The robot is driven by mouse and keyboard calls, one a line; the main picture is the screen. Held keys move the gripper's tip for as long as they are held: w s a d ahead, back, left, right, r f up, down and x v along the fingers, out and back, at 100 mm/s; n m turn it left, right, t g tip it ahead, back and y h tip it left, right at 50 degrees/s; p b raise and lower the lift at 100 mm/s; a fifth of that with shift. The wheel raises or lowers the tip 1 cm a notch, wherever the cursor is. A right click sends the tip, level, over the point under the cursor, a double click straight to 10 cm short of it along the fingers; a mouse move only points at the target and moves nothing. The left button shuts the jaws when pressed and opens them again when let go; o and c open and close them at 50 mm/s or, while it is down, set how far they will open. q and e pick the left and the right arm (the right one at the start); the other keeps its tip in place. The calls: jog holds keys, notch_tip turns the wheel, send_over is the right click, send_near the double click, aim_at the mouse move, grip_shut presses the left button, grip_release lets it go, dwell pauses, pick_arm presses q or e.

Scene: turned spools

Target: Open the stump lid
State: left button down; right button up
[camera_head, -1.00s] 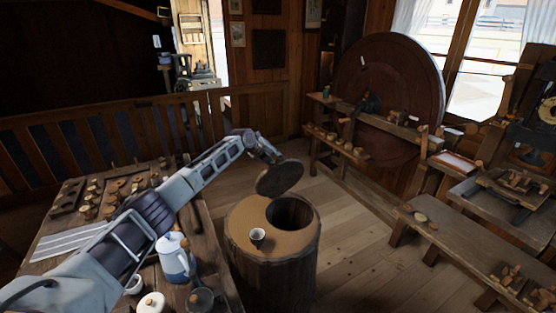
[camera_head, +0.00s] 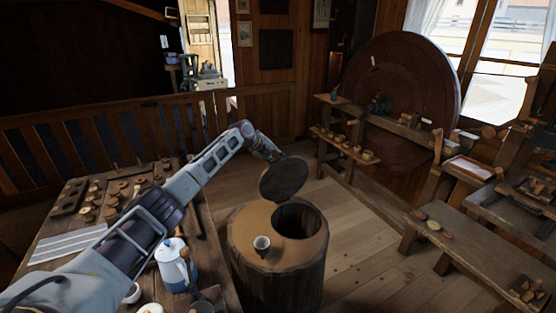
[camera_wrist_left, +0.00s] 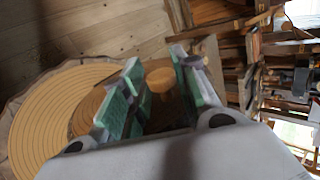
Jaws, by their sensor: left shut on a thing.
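The stump (camera_head: 245,270) stands on the floor with a round dark opening (camera_head: 297,220) in its top. Its round lid (camera_head: 285,178) is tilted up steeply behind the opening, its dark face towards the head camera. My left gripper (camera_head: 277,156) is at the lid's upper edge, partly hidden behind it. In the left wrist view the left gripper (camera_wrist_left: 158,90) has its green-padded fingers on either side of a small round wooden knob (camera_wrist_left: 160,78). The ringed stump top (camera_wrist_left: 45,115) shows to the left there. My right gripper is not in view.
A workbench (camera_head: 215,245) to the left holds a blue-and-white pot (camera_head: 175,265) and wooden pieces. A low bench (camera_head: 465,250) is at the right. Floor between it and the stump is clear.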

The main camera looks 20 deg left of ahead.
pick_arm(q)
jog(key=shift+s+f, duration=0.1)
jog(key=shift+f, duration=0.05)
jog(key=c, duration=1.2)
grip_release()
jog(key=shift+a, duration=0.1)
jog(key=shift+o, duration=0.3)
jog(key=shift+r, duration=0.25)
jog(key=v, duration=1.1)
jog(key=shift+s+a, duration=0.25)
jog(key=shift+s, duration=0.05)
jog(key=shift+r, duration=0.15)
